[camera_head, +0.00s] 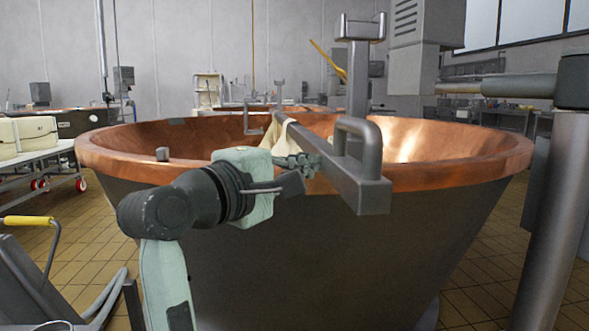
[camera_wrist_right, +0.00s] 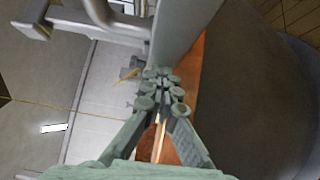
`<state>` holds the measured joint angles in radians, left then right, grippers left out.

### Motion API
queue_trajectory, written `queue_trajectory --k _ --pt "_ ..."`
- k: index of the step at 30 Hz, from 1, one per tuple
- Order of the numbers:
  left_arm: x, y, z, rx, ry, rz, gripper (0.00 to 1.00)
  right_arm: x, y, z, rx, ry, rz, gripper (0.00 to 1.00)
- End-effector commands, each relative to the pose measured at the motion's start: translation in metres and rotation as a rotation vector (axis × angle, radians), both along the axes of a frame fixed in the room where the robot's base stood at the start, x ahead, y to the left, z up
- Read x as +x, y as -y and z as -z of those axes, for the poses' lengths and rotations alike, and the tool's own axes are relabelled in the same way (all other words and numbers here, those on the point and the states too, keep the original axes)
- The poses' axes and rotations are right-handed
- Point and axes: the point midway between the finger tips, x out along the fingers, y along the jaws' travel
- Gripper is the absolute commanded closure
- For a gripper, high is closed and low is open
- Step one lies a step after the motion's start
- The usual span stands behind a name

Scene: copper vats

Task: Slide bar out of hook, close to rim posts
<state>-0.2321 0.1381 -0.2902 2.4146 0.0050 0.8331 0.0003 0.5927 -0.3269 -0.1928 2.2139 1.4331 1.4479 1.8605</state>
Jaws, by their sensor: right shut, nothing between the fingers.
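A long grey bar (camera_head: 345,180) with a looped handle (camera_head: 360,140) lies across the copper vat (camera_head: 450,172), its near end jutting past the near rim. A cream cloth (camera_head: 284,133) hangs over its far part. An upright post (camera_head: 358,85) with a forked top stands behind the handle. My right gripper (camera_head: 308,164) is shut and empty at the bar's left side; contact is unclear. In the right wrist view its fingertips (camera_wrist_right: 160,82) meet beside the bar (camera_wrist_right: 182,30). My left gripper is not in view.
A white cart (camera_head: 35,165) with cream blocks stands at the left. A grey column with a horizontal arm (camera_head: 515,86) stands at the right. A yellow-gripped lever (camera_head: 28,221) is at lower left. Tiled floor (camera_head: 85,235) shows between cart and vat.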

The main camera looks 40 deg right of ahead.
Motion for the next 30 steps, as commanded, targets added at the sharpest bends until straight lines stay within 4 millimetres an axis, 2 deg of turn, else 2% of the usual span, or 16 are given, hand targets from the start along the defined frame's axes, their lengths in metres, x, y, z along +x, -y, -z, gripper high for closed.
queue_trajectory --k 1,8,11,14,24,30 --pt "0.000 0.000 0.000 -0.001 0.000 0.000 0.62 -0.008 0.006 0.000 0.005 0.006 0.026 1.00" --pt "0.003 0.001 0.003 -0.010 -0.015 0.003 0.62 -0.008 0.005 0.000 0.006 0.006 0.025 1.00" --pt "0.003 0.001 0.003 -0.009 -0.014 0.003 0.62 -0.009 -0.001 0.001 0.007 0.003 0.024 1.00" --pt "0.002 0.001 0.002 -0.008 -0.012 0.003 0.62 -0.010 -0.016 0.001 0.006 0.003 0.018 1.00" --pt "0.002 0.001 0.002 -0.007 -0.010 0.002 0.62 -0.023 -0.088 0.000 -0.002 0.001 0.006 1.00" --pt "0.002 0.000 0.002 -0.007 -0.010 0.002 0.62 -0.028 -0.112 0.000 -0.001 -0.001 0.004 1.00"
